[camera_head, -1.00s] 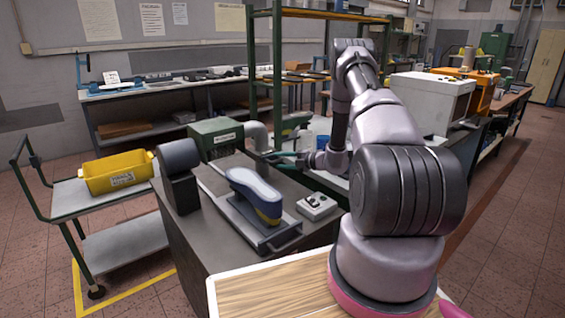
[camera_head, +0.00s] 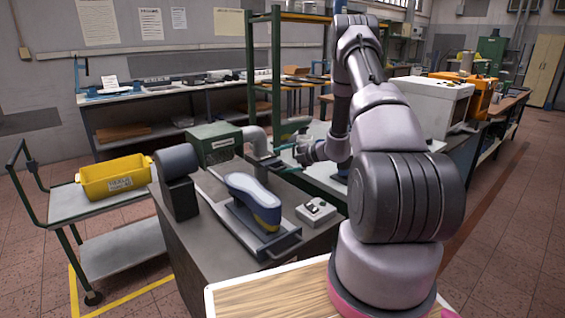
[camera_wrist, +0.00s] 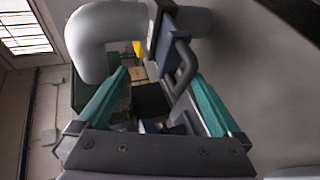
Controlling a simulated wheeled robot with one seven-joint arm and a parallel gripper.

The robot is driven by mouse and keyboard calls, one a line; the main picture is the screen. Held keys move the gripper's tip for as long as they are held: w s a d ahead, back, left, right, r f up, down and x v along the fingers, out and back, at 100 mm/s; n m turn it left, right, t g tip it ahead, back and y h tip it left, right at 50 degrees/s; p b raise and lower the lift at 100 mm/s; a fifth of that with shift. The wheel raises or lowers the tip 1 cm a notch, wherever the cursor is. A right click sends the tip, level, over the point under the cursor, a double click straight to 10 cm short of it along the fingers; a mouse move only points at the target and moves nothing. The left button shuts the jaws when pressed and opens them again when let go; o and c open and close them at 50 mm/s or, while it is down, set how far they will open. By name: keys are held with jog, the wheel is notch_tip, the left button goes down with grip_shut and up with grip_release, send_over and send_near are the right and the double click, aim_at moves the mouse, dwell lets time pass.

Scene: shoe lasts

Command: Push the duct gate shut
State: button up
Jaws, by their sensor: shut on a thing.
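The duct gate (camera_wrist: 167,45) is a dark blue-grey plate with a looped handle (camera_wrist: 184,68), set in the grey duct pipe (camera_wrist: 92,42) in the wrist view. In the head view the gate (camera_head: 267,161) is a small dark plate sticking out to the right of the pipe (camera_head: 256,141). My gripper (camera_wrist: 160,76) has teal fingers on either side of the handle, which lies closer to the right finger; it is shut on the handle. In the head view my gripper (camera_head: 287,152) is just right of the gate. How far the plate is slid in is hard to tell.
A green machine (camera_head: 215,143) joins the pipe on the left. A shoe last (camera_head: 252,200) stands on a dark plate on the bench (camera_head: 200,240), beside a control box (camera_head: 316,211). A green shelf post (camera_head: 277,80) rises behind the pipe.

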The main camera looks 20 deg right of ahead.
jog(key=w+r+t+y, duration=0.1)
jog(key=w+r+t, duration=0.1)
jog(key=r, duration=0.4)
jog(key=shift+w+r+m, duration=0.4)
jog(key=shift+w, duration=0.1)
jog(key=shift+n+g+h, duration=0.4)
jog(key=shift+g, duration=0.3)
jog(key=s+f, duration=0.2)
jog(key=f, duration=0.1)
jog(key=s+f, duration=0.1)
jog(key=f, duration=0.1)
jog(key=shift+f, duration=0.25)
jog(key=shift+s+d, duration=0.1)
jog(key=shift+v, duration=0.95)
jog(key=shift+c, duration=0.7)
jog(key=s+d+r, duration=0.1)
jog(key=s+d, duration=0.5)
jog(key=s, duration=0.2)
jog(key=shift+d, duration=0.4)
